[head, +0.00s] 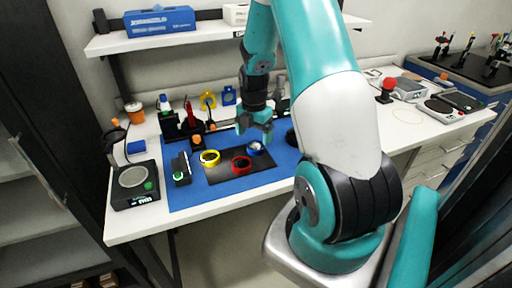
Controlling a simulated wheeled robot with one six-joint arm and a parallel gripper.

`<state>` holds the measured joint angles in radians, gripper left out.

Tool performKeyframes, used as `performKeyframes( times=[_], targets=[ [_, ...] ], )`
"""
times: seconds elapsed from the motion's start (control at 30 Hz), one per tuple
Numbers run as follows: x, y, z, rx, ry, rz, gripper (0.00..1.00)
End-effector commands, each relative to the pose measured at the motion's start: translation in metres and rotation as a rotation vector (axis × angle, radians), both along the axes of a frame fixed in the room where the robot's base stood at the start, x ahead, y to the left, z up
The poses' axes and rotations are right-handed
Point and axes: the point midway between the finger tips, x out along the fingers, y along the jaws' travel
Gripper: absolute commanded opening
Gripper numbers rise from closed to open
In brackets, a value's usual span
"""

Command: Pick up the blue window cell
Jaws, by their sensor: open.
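The blue window cell (256,149) is a small round cell with a blue rim and a pale centre. It lies at the right end of the black plate (223,175) on the blue mat (191,198). A red-rimmed cell (241,164) and a yellow-rimmed cell (209,158) lie to its left on the same plate. My teal gripper (254,134) points down, open, just above and behind the blue cell in the picture. Nothing shows between its fingers. I cannot tell the exact height gap to the cell.
A small black device (181,168) stands left of the plate. A scale (135,184) sits at the bench's left end. Bottles and small holders crowd the mat's back edge. A shelf (165,38) hangs above. The mat's front strip is clear.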

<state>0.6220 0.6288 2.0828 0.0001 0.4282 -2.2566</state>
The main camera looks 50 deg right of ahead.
Motion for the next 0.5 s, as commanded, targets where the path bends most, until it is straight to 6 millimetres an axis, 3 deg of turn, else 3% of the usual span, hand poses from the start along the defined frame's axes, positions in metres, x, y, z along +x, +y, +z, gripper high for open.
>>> performKeyframes(
  times=[0.3, 0.5],
  targets=[
    [-0.003, -0.002, -0.041, 0.003, 0.003, 0.0, 0.89],
    [-0.003, -0.002, -0.046, 0.001, 0.001, 0.0, 0.89]
  ],
)
